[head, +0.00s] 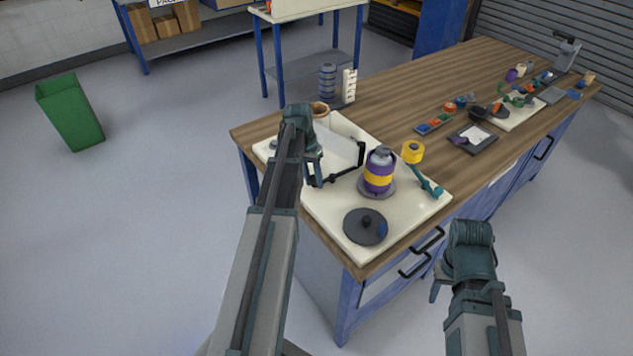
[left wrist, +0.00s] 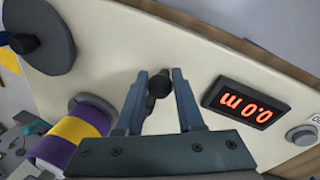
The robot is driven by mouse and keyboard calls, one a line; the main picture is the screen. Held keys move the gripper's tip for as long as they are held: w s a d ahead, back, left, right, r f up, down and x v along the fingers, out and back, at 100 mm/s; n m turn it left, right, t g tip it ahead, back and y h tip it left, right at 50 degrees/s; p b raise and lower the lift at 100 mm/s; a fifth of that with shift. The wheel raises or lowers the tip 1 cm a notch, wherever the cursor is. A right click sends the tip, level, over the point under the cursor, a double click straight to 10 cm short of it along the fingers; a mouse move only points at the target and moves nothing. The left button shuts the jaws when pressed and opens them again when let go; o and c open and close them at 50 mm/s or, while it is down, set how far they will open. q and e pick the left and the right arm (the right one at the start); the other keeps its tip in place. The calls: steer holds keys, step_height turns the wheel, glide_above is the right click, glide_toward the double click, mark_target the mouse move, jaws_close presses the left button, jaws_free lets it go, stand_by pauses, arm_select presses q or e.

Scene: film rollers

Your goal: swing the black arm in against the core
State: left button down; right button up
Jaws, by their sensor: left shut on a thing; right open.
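The core (head: 379,172), a purple cylinder with a yellow band, stands upright on a grey round base on the cream board (head: 408,205). It also shows at lower left in the left wrist view (left wrist: 75,135). The black arm (head: 345,174) is a thin bar left of the core, with an upright post at its far end; a gap seems to show between it and the core. My left gripper (head: 317,183) is shut on the black arm's near end; the left wrist view shows a black knob (left wrist: 159,84) between the fingertips. My right gripper (head: 441,286) is open and empty, off the table's front edge.
A black disc with a knob (head: 366,227) lies at the board's front. A red-digit display (left wrist: 245,105) sits beside my left gripper. Small parts and trays (head: 473,139) lie farther right.

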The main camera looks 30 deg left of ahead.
arm_select(q)
steer(key=shift+w+a+m, duration=0.25)
steer(key=shift+a+m, duration=0.1)
steer(key=shift+m, duration=0.3)
steer(key=shift+w+a+m, duration=0.2)
steer(key=shift+a+m, duration=0.15)
steer(key=shift+m, duration=0.3)
steer(key=c, duration=0.5)
jaws_free()
steer(key=shift+c, duration=0.2)
steer(key=shift+r, duration=0.15)
step_height(320, 180, up, 13)
steer(key=a+p, duration=0.2)
steer(key=p, duration=1.1)
steer(key=shift+w+a+r+p, duration=0.15)
steer(key=shift+w+a+p, duration=0.15)
steer(key=shift+a, duration=0.05)
